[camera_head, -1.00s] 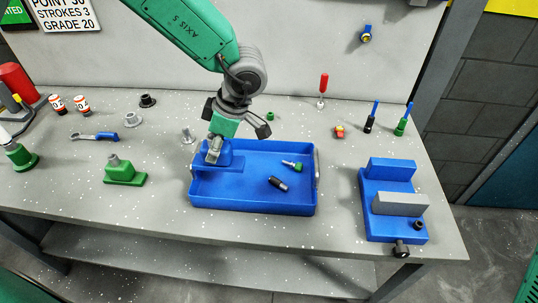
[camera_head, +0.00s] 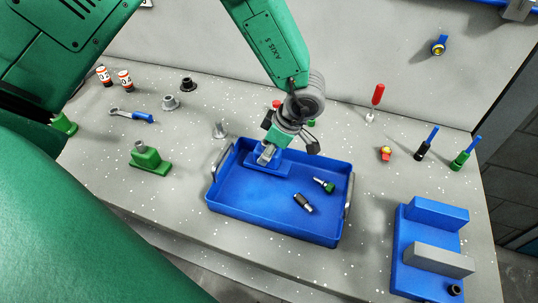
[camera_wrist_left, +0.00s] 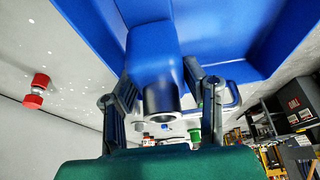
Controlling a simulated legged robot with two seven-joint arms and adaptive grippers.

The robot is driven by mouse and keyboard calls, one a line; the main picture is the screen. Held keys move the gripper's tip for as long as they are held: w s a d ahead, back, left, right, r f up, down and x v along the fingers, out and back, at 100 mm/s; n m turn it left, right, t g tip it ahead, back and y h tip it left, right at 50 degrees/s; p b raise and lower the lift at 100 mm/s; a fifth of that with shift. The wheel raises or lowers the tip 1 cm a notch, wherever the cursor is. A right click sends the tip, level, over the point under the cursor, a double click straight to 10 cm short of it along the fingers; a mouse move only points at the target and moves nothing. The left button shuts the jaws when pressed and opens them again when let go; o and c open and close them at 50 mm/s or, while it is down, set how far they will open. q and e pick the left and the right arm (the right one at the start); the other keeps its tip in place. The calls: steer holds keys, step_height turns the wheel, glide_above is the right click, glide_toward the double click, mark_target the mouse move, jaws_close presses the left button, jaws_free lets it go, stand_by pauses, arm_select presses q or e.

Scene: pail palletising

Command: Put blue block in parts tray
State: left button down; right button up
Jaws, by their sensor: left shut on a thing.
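The blue block (camera_head: 263,166) has a grey cylindrical post on top. It is inside the blue parts tray (camera_head: 272,222), near the tray's back-left corner. My left gripper (camera_head: 269,149) comes down from above and is shut on the block's post. In the left wrist view the block (camera_wrist_left: 152,45) and its grey post sit between the two fingers (camera_wrist_left: 162,100), with blue tray surfaces (camera_wrist_left: 222,35) around it. I cannot tell whether the block's base fully touches the tray floor. My right gripper is not in view.
A black-and-grey part (camera_head: 303,202) and a green-tipped part (camera_head: 325,185) lie in the tray. A green block (camera_head: 150,160) stands to the left, and a blue fixture (camera_head: 435,250) to the right. Several tools stand at the back right. The bench in front of the tray is clear.

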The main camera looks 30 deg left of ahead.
mark_target(280, 151)
arm_select(q)
steer(key=shift+f, duration=0.7)
steer(key=shift+a+f, duration=0.3)
steer(key=c, duration=1)
jaws_free()
steer(key=shift+a, duration=0.15)
steer(key=shift+o, duration=0.2)
steer(key=shift+d, duration=0.2)
steer(key=shift+d+r, duration=0.1)
steer(key=shift+r, duration=0.05)
steer(key=v, duration=1)
steer(key=shift+r, duration=0.1)
steer(key=shift+v, duration=0.8)
steer(key=shift+s, duration=0.1)
